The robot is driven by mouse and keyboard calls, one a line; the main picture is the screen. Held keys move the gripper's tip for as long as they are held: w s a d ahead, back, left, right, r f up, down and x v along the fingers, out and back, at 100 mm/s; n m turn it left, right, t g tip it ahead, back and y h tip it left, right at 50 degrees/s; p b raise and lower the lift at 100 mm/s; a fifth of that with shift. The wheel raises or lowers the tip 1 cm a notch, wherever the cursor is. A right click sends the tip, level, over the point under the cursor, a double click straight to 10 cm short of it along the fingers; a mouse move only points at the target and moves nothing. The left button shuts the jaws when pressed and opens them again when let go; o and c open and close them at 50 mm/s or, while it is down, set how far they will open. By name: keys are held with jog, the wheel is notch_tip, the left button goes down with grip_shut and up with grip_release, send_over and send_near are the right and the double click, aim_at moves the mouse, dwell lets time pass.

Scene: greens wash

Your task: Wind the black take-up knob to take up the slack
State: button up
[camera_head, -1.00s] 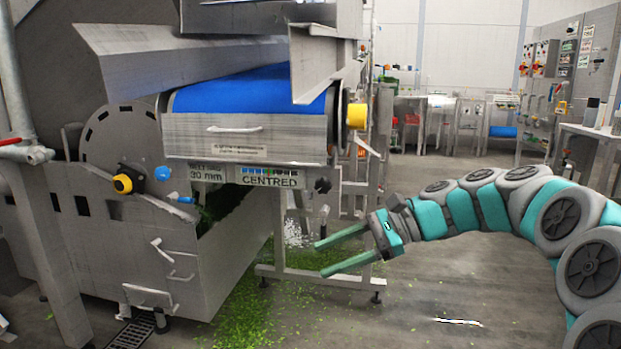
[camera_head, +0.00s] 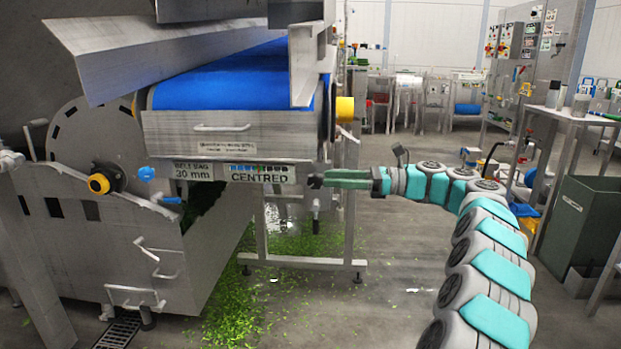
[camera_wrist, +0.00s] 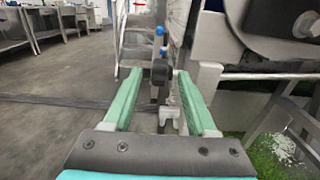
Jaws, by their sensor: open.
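The black take-up knob (camera_head: 315,182) sits at the right end of the conveyor frame, beside the "CENTRED" sign (camera_head: 259,173). My gripper (camera_head: 328,179) reaches it from the right at about knob height, with its green fingertips close to it. In the wrist view the dark knob (camera_wrist: 159,72) shows between the fingertips of my gripper (camera_wrist: 155,76), with a gap on each side. The fingers are apart. Whether the tips overlap the knob in depth is hard to tell. The blue belt (camera_head: 225,80) runs above, and the sag sign (camera_head: 193,170) reads 30 mm.
A grey fitting (camera_wrist: 168,115) hangs just below the knob. The frame's leg (camera_head: 350,225) stands close by. Green scraps (camera_head: 250,290) litter the floor. A dark green bin (camera_head: 578,225) stands at the right.

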aim_at(314, 189)
jog(key=shift+w+a, duration=0.1)
jog(key=shift+a, duration=2.7)
jog(key=shift+c, duration=0.3)
grip_shut()
